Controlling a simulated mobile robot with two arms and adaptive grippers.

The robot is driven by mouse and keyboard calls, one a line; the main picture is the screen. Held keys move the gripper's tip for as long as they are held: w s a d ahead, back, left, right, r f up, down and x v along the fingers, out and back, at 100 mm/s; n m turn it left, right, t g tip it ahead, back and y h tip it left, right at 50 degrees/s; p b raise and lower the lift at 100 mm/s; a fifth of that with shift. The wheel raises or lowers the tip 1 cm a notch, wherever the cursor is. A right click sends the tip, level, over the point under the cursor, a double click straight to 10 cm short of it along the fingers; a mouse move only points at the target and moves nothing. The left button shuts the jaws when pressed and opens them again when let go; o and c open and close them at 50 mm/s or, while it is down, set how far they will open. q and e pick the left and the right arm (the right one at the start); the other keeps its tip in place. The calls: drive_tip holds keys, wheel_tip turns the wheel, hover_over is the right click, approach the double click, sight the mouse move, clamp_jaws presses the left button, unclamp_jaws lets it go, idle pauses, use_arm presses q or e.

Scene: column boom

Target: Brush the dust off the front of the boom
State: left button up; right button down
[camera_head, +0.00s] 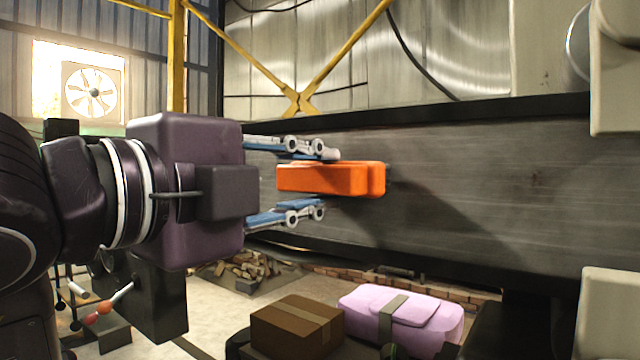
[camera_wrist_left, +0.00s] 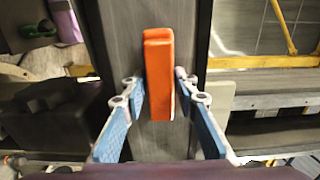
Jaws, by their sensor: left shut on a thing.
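The boom (camera_head: 480,190) is a long grey beam with dark flanges along its top and bottom, running across the head view. Its front is streaked and dull; I cannot tell how much of that is dust. My left gripper (camera_head: 324,183) comes in from the left and is shut on an orange brush (camera_head: 330,178) in front of the boom. A narrow dark part shows at the brush's far end, close to or touching the boom's front. In the left wrist view the orange brush (camera_wrist_left: 159,75) stands between the blue fingers, with the boom (camera_wrist_left: 120,30) behind it. My right gripper is not in view.
Below the boom lie a brown box (camera_head: 297,325) and a pink case (camera_head: 405,318) with a strap. A wood pile (camera_head: 243,268) lies on the floor behind. Yellow braces (camera_head: 340,50) stand beyond the boom. The boom's front is clear to the right of the brush.

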use_arm(q)
drive_tip(key=shift+b+v, duration=0.85)
drive_tip(key=shift+v, duration=1.6)
drive_tip(key=shift+s+a, duration=0.1)
drive_tip(key=shift+s+a+b, duration=0.3)
drive_tip(key=shift+s+a, duration=0.05)
drive_tip(key=shift+s, duration=0.15)
drive_tip(key=shift+v, duration=0.85)
drive_tip(key=shift+w, duration=0.1)
